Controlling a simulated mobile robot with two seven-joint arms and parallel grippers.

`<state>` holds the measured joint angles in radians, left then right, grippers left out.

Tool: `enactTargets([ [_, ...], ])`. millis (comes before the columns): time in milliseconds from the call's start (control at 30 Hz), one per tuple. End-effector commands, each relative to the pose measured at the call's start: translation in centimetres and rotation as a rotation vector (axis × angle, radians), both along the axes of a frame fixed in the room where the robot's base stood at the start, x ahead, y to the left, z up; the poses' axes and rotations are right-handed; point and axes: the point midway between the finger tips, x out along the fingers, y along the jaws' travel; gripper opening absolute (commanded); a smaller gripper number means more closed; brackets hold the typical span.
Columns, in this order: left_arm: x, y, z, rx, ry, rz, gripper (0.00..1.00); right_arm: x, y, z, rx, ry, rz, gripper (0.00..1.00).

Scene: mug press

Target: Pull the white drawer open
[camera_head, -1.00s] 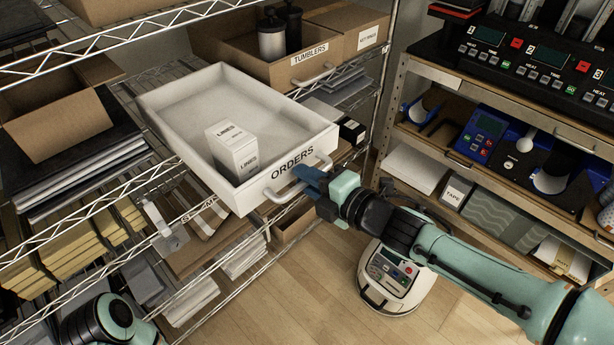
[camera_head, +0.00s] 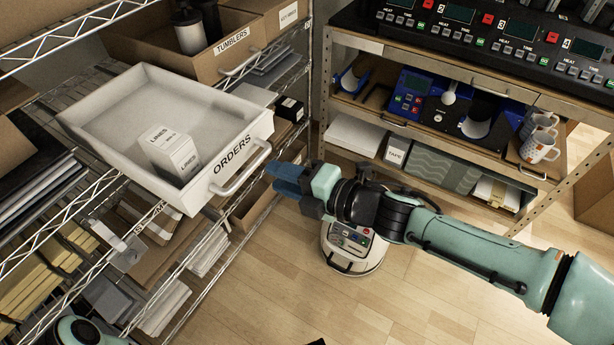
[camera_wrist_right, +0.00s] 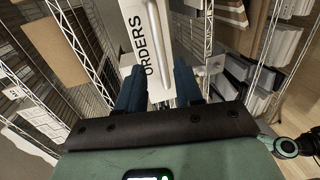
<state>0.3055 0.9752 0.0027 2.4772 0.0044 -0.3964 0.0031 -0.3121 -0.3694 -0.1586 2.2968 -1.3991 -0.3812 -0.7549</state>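The white drawer (camera_head: 203,193), labelled ORDERS, stands well out from the wire shelf, with its inside showing. A white box (camera_head: 168,152) marked LINES sits in its front part. The drawer's white bar handle (camera_head: 243,173) is on the front panel. My right gripper (camera_head: 273,178) is just in front and to the right of the handle, apart from it. In the right wrist view its two blue fingers (camera_wrist_right: 160,82) are spread, with nothing held between them and the drawer front beyond. Part of my left arm shows at the bottom left; its gripper is out of view.
A TUMBLERS box (camera_head: 188,58) stands on the shelf behind the drawer. Below the drawer are stacks of paper and an open brown box (camera_head: 253,205). A round white appliance (camera_head: 352,250) stands on the floor under my right arm.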

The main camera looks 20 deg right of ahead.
Motion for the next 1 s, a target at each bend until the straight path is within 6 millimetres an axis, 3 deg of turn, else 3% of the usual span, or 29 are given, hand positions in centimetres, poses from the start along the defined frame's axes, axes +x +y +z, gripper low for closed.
enactTargets([
  [133,-0.3,0.0,1.3,-0.002,0.016,-0.003,0.43,-2.4,-1.7,1.0,0.002,-0.003,-0.001,0.36],
  [333,-0.2,0.0,2.1,-0.002,0.015,-0.003,0.43,-4.1,-2.9,1.2,0.001,0.001,0.0,0.36],
  [1000,-0.2,0.0,2.2,-0.002,0.016,-0.004,0.43,-4.1,-3.0,0.6,0.014,0.027,-0.006,0.36],
])
